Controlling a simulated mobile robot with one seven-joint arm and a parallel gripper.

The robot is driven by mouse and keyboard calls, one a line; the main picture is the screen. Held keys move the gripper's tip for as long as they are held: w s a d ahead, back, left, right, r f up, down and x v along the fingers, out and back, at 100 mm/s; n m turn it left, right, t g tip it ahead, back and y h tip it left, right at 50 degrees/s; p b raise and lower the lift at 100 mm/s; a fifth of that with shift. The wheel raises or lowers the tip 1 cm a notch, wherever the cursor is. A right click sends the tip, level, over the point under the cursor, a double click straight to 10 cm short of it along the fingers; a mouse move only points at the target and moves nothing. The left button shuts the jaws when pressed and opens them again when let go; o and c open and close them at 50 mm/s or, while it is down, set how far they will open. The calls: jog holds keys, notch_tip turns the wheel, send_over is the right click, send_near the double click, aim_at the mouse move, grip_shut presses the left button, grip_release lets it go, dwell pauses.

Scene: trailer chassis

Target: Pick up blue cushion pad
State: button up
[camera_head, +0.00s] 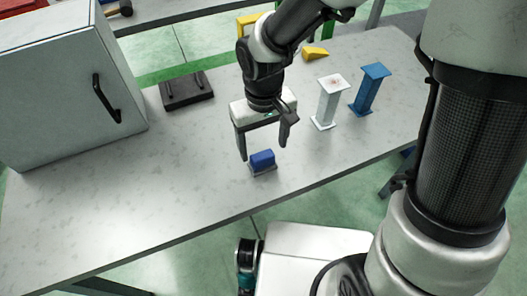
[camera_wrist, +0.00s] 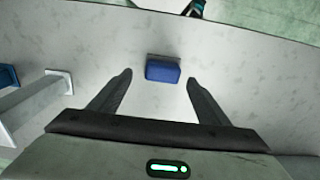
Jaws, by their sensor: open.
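The blue cushion pad (camera_head: 262,159) is a small blue block on a thin grey base, lying on the grey tabletop near its front edge. In the wrist view the pad (camera_wrist: 162,70) is just beyond the fingertips, roughly centred between them. My gripper (camera_head: 264,152) is open and empty, with its fingers pointing down above and slightly behind the pad. In the wrist view both fingers (camera_wrist: 158,75) are spread wide with bare table between them. I see no contact with the pad.
A grey cabinet (camera_head: 65,90) with a black handle stands at left. A dark tray (camera_head: 187,91) lies behind. A white pedestal (camera_head: 328,103) and a blue pedestal (camera_head: 369,90) stand at right, near a yellow wedge (camera_head: 314,53). The table (camera_head: 130,205) is clear at front left.

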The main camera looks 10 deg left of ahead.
aim_at(262, 155)
jog(key=f, duration=0.4)
jog(key=shift+s+a+f+b, duration=0.15)
jog(key=shift+s+b, duration=0.1)
jog(key=shift+b, duration=0.1)
jog(key=c, duration=1.2)
jog(key=shift+c, duration=0.2)
notch_tip(262, 155, up, 10)
jog(key=shift+r+p, duration=0.1)
jog(key=shift+p, duration=0.85)
